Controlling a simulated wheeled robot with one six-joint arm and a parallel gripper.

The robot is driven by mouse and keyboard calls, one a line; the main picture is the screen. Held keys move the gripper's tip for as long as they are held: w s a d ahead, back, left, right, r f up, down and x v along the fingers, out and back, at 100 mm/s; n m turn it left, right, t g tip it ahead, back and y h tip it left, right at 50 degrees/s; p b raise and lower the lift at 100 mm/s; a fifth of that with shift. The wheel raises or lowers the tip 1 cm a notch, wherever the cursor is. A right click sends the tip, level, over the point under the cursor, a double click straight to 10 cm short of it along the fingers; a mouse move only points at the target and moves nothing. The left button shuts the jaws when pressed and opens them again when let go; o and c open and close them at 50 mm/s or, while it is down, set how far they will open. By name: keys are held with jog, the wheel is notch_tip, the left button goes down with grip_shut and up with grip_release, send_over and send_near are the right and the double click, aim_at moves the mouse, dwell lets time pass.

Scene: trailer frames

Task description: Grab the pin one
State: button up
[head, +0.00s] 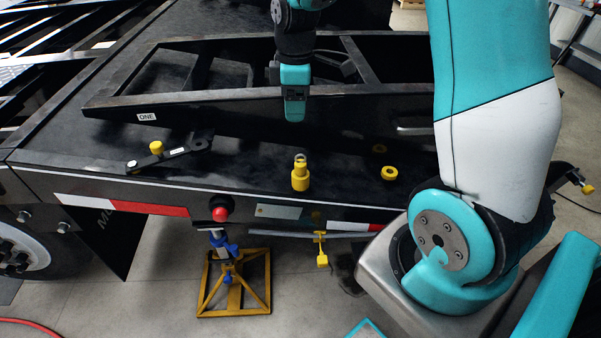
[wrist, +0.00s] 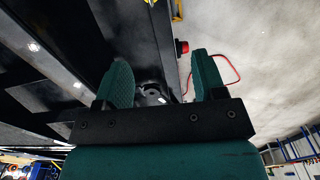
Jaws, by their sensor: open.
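A yellow pin (head: 300,178) with a metal ring on top stands upright on the black trailer deck near its front edge. In the wrist view, the two teal fingers (wrist: 162,76) are spread apart. A small dark grey part (wrist: 153,94) shows beyond the fingers; I cannot tell what it is. The yellow pin cannot be made out in the wrist view.
A yellow ring (head: 389,173) lies to the pin's right. The deck around the pin is clear.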

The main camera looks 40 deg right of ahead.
notch_tip(320, 180, down, 3)
jog(key=d, duration=0.2)
send_over(300, 162)
jog(key=f, duration=0.9)
jog(key=shift+w+d+f, duration=0.15)
jog(key=shift+w+f, duration=0.15)
jog(key=shift+s+f, duration=0.2)
jog(key=shift+f, duration=2.85)
jog(key=c, duration=1)
jog(key=shift+r, duration=0.1)
jog(key=shift+c, duration=0.2)
